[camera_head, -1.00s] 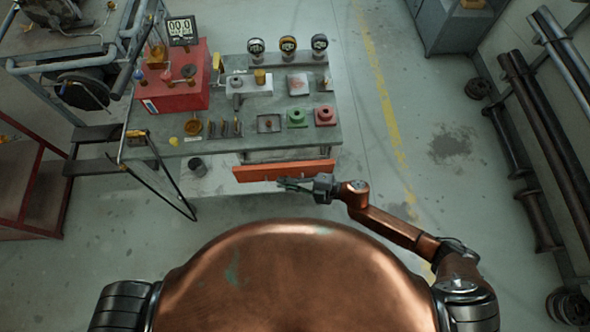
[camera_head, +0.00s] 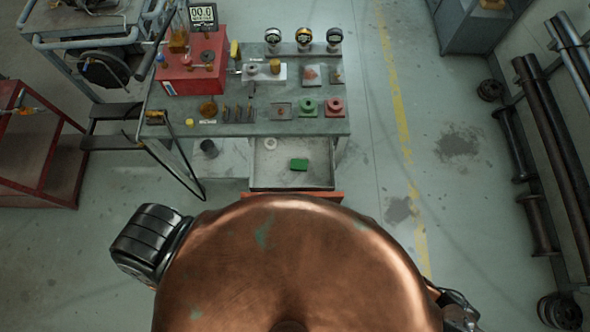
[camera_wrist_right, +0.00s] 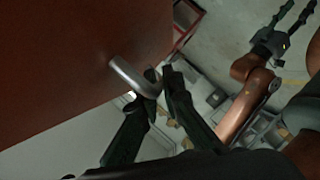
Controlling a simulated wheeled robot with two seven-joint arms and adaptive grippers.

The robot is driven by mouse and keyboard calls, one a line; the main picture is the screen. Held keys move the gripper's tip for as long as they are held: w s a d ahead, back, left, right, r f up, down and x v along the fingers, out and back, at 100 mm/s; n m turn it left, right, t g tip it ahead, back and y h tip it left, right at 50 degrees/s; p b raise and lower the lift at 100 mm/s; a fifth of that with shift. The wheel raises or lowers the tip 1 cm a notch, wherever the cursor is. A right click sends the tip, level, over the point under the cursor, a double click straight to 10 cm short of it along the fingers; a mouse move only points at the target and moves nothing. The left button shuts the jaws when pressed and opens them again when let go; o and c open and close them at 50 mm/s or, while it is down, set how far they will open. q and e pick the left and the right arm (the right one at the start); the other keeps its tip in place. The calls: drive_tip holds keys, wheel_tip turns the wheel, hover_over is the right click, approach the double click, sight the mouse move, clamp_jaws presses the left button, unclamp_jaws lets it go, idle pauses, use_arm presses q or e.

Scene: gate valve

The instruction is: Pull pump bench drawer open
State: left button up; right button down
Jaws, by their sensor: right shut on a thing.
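The pump bench (camera_head: 215,128) is ahead with its drawer (camera_head: 262,178) pulled out toward me. In the right wrist view the orange front (camera_wrist_right: 70,50) carries a silver bar handle (camera_wrist_right: 124,72). My right gripper (camera_wrist_right: 160,77) is shut on this handle; the head view hides it. My left gripper (camera_wrist_right: 288,18) shows at the upper right there, fingers apart and empty.
A red box (camera_head: 196,66), several gauges and small parts stand on the bench top. Pipes (camera_head: 540,120) line the right wall. Floor with a yellow line (camera_head: 402,120) is clear right of the bench.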

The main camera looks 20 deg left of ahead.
use_arm(q)
drive_tip(key=shift+s, duration=0.3)
use_arm(e)
drive_tip(key=shift+d, duration=0.1)
drive_tip(key=c, duration=2.4)
unclamp_jaws()
use_arm(q)
drive_tip(key=shift+w, duration=0.1)
use_arm(e)
drive_tip(key=shift+d, duration=0.2)
use_arm(q)
drive_tip(key=shift+w, duration=0.1)
use_arm(e)
drive_tip(key=v, duration=1.1)
drive_tip(key=shift+d+r, duration=0.1)
drive_tip(key=shift+d, duration=0.15)
